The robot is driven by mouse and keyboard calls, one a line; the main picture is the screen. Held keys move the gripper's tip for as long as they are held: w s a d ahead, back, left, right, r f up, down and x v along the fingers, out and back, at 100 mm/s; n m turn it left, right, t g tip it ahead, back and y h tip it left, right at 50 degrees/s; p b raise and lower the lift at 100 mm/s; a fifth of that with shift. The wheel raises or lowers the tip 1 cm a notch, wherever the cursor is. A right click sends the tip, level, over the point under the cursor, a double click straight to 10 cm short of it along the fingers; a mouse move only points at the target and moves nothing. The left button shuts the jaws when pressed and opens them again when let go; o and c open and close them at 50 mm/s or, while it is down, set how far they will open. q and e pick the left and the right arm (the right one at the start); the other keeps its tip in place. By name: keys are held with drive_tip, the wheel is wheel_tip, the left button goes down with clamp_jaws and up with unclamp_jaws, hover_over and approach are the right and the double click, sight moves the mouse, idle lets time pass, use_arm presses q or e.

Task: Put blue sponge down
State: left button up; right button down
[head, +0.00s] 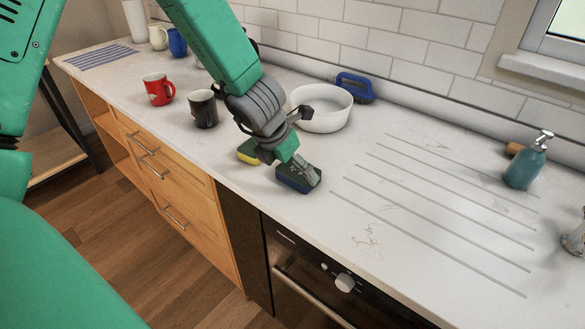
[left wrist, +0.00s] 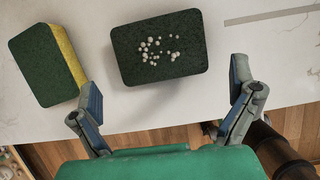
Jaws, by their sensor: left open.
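The blue sponge (head: 298,180), dark green on top, lies on the white counter near its front edge. In the left wrist view its dark top (left wrist: 158,48) carries a cluster of white bubbles. My left gripper (head: 296,155) is just above and beside it, partly covering it in the head view. In the left wrist view the fingers (left wrist: 166,98) are spread wide and empty, with the sponge beyond the tips. A yellow sponge (head: 248,151) with a dark green top lies to the left, also in the left wrist view (left wrist: 48,65). My right gripper is not in view.
A white bowl (head: 322,108) and a blue brush (head: 355,87) stand behind. A black mug (head: 203,108) and a red mug (head: 158,89) are to the left. A teal soap dispenser (head: 525,167) stands at the right. The grooved counter (head: 430,200) between is clear.

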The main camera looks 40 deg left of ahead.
use_arm(q)
drive_tip(key=p+v, duration=0.4)
drive_tip(key=v, duration=0.6)
drive_tip(key=shift+r, duration=0.15)
drive_tip(key=shift+s, duration=0.1)
